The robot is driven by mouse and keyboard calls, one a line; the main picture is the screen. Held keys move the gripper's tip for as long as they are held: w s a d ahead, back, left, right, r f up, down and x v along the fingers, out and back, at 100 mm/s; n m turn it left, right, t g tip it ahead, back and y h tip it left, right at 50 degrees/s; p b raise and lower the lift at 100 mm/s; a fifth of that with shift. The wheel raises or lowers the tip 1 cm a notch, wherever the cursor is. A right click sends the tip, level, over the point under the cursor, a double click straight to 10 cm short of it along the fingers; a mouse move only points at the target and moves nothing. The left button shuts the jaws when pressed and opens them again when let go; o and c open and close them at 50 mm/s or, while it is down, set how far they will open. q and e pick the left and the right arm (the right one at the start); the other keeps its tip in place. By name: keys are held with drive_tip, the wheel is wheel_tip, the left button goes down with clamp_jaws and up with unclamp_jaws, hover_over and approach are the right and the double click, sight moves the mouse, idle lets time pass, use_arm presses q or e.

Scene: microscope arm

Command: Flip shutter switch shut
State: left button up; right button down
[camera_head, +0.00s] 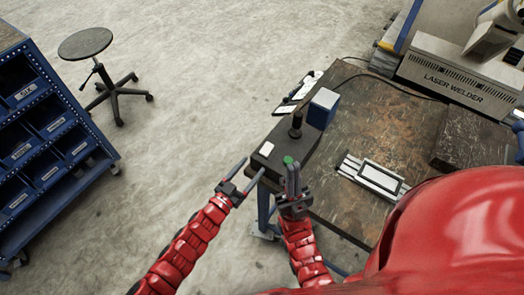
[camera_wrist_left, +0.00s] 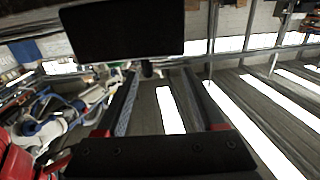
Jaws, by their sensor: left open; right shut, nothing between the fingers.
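A dark control box (camera_head: 278,147) sits at the table's near left corner, with a black upright knob or joystick (camera_head: 296,125), a white patch (camera_head: 266,148) and a green button (camera_head: 288,160) on it. I cannot make out the shutter switch for certain. My left gripper (camera_head: 253,165) is open and empty, just off the box's left front edge. Its spread fingers (camera_wrist_left: 160,80) also show in the left wrist view, below a black block (camera_wrist_left: 122,30) I cannot identify. My right gripper (camera_head: 291,168) is shut and empty at the box's front, partly hiding it.
A blue-and-white box (camera_head: 322,107) stands behind the knob. A framed flat panel (camera_head: 380,178) lies on the worn table (camera_head: 405,120). A laser welder (camera_head: 455,78) is at the back right. A blue bin rack (camera_head: 60,125) and a stool (camera_head: 86,43) stand left; floor between is clear.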

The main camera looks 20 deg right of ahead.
sight(264, 152)
use_arm(q)
drive_tip(key=shift+p+x, duration=0.8)
drive_tip(key=shift+x, duration=2.75)
clamp_jaws()
